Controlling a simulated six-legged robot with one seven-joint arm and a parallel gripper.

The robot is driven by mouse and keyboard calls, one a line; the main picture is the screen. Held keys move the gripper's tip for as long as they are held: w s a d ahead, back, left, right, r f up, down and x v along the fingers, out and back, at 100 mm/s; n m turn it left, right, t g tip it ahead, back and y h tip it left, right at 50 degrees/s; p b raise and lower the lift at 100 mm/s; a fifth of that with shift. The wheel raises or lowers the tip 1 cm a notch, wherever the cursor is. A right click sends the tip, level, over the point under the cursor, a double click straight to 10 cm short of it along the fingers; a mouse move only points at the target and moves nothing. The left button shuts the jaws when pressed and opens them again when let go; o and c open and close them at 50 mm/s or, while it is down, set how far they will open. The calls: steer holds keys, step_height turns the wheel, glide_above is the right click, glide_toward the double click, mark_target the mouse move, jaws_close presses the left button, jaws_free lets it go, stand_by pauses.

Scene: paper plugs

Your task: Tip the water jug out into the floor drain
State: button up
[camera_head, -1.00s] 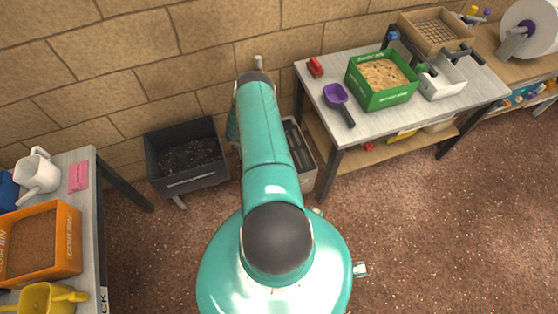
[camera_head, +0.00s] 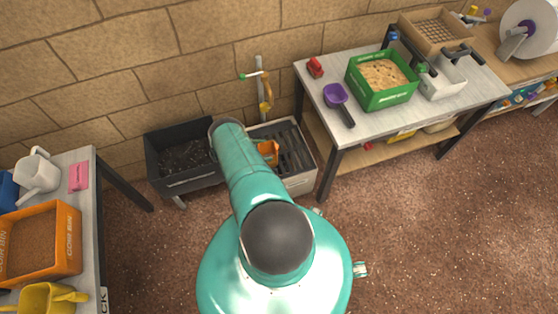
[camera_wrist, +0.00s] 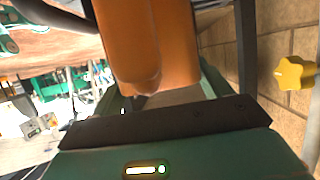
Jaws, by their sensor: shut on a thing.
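An orange object that looks like the jug (camera_head: 268,152) shows beside my arm's end, over the pale basin with a dark slatted grate (camera_head: 294,158), the floor drain. In the wrist view the orange jug (camera_wrist: 150,45) fills the top middle, and my gripper (camera_wrist: 162,88) is shut on it. Only part of the jug shows, so its tilt cannot be told. No water stream is visible. My arm hides my gripper and the left part of the drain in the head view.
A dark bin (camera_head: 183,160) stands left of the drain. A tap pipe with a yellow knob (camera_head: 265,106) rises behind it; the knob (camera_wrist: 295,73) is at right in the wrist view. Tables stand left (camera_head: 88,218) and right (camera_head: 372,128).

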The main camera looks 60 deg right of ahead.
step_height(320, 180, up, 4)
stand_by(0.5)
